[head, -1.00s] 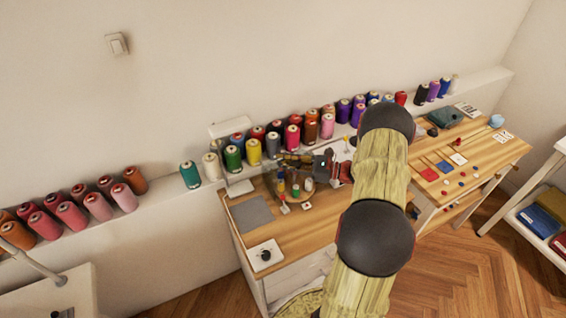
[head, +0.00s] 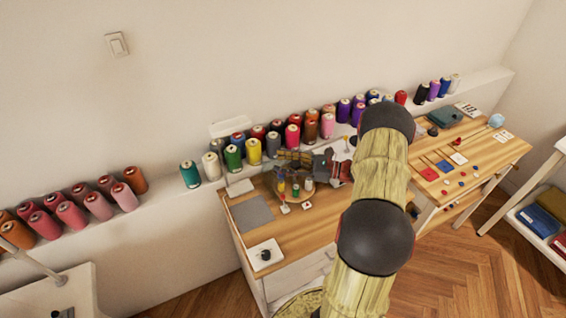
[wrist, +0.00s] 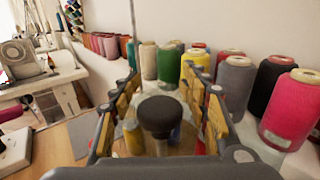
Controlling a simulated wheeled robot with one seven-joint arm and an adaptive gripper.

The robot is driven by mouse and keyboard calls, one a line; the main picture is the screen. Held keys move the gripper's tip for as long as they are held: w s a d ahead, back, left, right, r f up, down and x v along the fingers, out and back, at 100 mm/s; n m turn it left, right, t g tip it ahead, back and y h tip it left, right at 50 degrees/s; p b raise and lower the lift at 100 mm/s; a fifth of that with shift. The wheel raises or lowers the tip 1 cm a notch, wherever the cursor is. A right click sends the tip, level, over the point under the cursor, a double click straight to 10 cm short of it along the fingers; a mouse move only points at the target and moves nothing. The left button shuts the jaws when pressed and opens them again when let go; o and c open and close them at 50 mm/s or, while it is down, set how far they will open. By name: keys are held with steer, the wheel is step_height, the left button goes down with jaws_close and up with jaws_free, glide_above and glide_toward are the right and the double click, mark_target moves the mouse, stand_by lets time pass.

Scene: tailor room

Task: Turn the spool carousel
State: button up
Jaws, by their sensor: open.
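The spool carousel (head: 293,197) is a small round stand on the wooden worktop, holding several small spools. In the wrist view, its dark round knob (wrist: 160,114) stands upright between the two fingers of my gripper (wrist: 160,72). The fingers are spread to the left and right of the knob, with visible gaps on both sides. My gripper (head: 293,158) is over the carousel in the head view. A small yellow spool (wrist: 133,137) shows beside the left finger. The fingers and knob hide part of the carousel.
Large thread cones, such as a green one (head: 233,158) and a pink one (wrist: 292,112), line the wall ledge close behind the carousel. A grey mat (head: 252,210) and a white plate with a black knob (head: 265,254) lie left on the worktop. A sewing machine (wrist: 25,62) stands farther left.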

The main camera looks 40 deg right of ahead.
steer(key=shift+s, duration=0.1)
steer(key=v, duration=1.1)
steer(key=shift+s+d, duration=0.3)
